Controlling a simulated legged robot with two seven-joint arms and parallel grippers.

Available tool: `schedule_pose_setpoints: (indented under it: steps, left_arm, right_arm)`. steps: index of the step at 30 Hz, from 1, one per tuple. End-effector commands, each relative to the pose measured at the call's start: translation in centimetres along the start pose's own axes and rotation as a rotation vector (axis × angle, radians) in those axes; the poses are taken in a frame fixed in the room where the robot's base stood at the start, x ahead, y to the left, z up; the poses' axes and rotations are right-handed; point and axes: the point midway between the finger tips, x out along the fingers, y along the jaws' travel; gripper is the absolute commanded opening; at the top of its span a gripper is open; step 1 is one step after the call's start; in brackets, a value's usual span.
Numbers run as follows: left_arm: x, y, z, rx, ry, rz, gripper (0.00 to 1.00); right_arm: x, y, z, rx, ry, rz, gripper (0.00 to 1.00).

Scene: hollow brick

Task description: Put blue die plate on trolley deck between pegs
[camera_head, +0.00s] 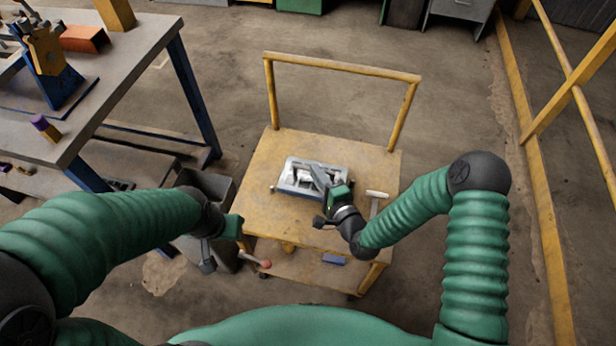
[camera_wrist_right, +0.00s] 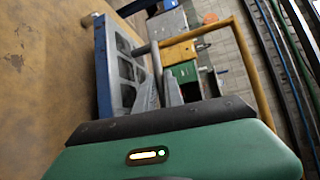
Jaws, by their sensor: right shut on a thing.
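The die plate (camera_head: 286,183) is a pale grey frame with openings, and in the right wrist view it shows a blue edge (camera_wrist_right: 102,70). It is over the middle of the yellow trolley deck (camera_head: 262,160); whether it touches the deck is hard to tell. My right gripper (camera_head: 325,181) is shut on the plate, with its fingers across the plate's right part. A small peg-like piece (camera_head: 272,188) shows at the plate's left edge; other pegs are not clear. My left gripper (camera_head: 221,246) hangs beside the trolley's left front corner, away from the plate; its jaw opening is unclear.
A pale T-shaped tool (camera_head: 376,195) lies on the deck's right side. A blue block (camera_head: 334,259) and a red-ended handle (camera_head: 258,261) are lower at the front. The trolley handle (camera_head: 342,66) rises behind. A workbench (camera_head: 130,62) stands left, a yellow railing (camera_head: 545,200) right.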

Motion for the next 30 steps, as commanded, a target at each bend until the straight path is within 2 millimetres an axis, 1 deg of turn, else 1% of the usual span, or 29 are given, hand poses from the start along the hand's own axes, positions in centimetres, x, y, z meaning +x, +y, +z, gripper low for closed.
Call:
schedule_pose_setpoints:
  steps: [1,6,16,17,21,30]
  left_arm:
    - [0.5,0.0,0.1,0.0,0.0,0.0,0.36]
    - [1.1,0.0,0.3,0.0,0.0,0.0,0.36]
    - [1.1,0.0,0.3,0.0,0.0,0.0,0.36]
    - [1.1,0.0,0.3,0.0,0.0,0.0,0.36]
    - [1.1,0.0,0.2,0.0,0.0,0.0,0.36]
    - [0.9,0.0,0.2,0.0,0.0,0.0,0.36]
  right_arm:
    - [0.2,0.8,0.2,0.002,-0.006,-0.003,0.0]
    - [0.6,2.9,0.0,0.001,-0.006,-0.004,0.0]
    - [0.6,3.1,0.0,0.001,-0.006,-0.005,0.0]
    - [0.5,3.4,-0.1,0.002,-0.005,0.004,0.15]
    - [0.5,3.4,-0.1,0.002,-0.005,0.003,0.33]
    - [0.5,3.2,-0.1,0.002,-0.005,0.003,0.34]
